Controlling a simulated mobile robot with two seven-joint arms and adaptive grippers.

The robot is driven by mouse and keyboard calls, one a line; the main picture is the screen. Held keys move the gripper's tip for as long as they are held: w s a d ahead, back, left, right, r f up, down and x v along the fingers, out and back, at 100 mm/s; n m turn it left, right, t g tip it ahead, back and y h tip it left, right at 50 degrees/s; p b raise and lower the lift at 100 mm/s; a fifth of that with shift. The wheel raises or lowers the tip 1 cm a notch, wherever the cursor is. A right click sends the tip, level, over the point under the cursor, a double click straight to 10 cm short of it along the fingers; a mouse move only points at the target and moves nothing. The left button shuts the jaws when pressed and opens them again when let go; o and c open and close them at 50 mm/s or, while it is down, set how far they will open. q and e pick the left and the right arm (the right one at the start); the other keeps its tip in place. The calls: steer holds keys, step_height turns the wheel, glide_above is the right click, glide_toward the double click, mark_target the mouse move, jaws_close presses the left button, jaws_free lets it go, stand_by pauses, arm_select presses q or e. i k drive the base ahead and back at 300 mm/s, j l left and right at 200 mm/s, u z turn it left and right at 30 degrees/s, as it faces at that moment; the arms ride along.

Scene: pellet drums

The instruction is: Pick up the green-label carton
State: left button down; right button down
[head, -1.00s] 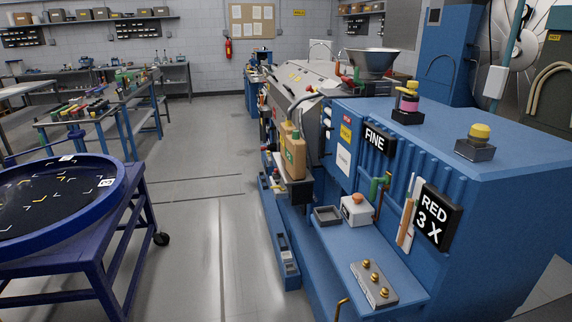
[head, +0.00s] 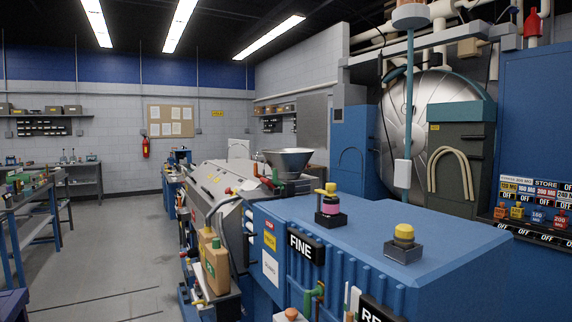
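Neither of my grippers is in view.
The blue machine (head: 420,255) with FINE and partly cut-off RED signs fills the lower right. A metal hopper (head: 288,162) stands behind it. Workbenches (head: 30,215) line the left. The grey floor (head: 120,260) between is clear.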

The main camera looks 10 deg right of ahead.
mark_target(217, 266)
steer(key=i+j+z, duration=0.4)
steer(key=i+j, duration=0.65)
steer(key=i, duration=0.05)
